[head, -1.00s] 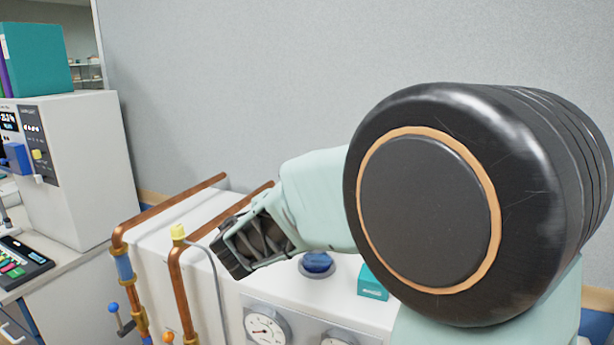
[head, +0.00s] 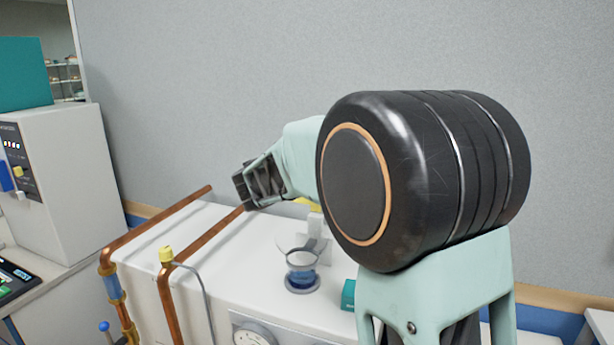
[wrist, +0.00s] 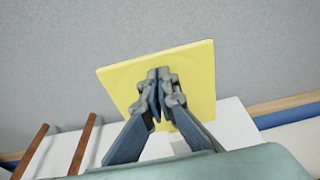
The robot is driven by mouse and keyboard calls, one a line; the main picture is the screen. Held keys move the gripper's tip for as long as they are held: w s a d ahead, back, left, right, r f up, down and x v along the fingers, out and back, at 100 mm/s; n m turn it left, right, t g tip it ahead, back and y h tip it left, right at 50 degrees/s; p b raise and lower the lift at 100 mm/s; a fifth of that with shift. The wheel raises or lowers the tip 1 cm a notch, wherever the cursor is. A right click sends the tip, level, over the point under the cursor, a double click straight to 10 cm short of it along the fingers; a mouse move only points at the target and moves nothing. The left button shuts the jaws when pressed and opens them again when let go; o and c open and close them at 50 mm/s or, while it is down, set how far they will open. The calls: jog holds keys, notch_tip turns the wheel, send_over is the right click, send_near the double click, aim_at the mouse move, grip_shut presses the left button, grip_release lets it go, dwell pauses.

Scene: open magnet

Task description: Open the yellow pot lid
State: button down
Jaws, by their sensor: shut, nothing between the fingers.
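A square yellow plate (wrist: 200,75), which looks like the yellow pot lid, fills the middle of the wrist view. My gripper (wrist: 158,90) is in front of it there, with its fingers together and nothing between them. I cannot tell whether the fingertips touch the plate. In the head view my gripper (head: 254,186) is above the back of the white bench unit, left of my arm. A yellow patch (head: 307,202) shows just under my arm there, mostly hidden. It is probably the same plate. The pot under it is hidden.
The white bench unit (head: 235,260) carries copper pipes (head: 165,292) and a yellow-capped valve (head: 167,254) at left. A clear cup with a blue base (head: 301,272) and a teal box (head: 348,295) stand in front. The grey wall (head: 230,80) is behind.

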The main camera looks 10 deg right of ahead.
jog(key=shift+w+d+r, duration=0.2)
jog(key=shift+w+d, duration=0.6)
jog(key=shift+w, duration=0.3)
jog(key=shift+r, duration=0.15)
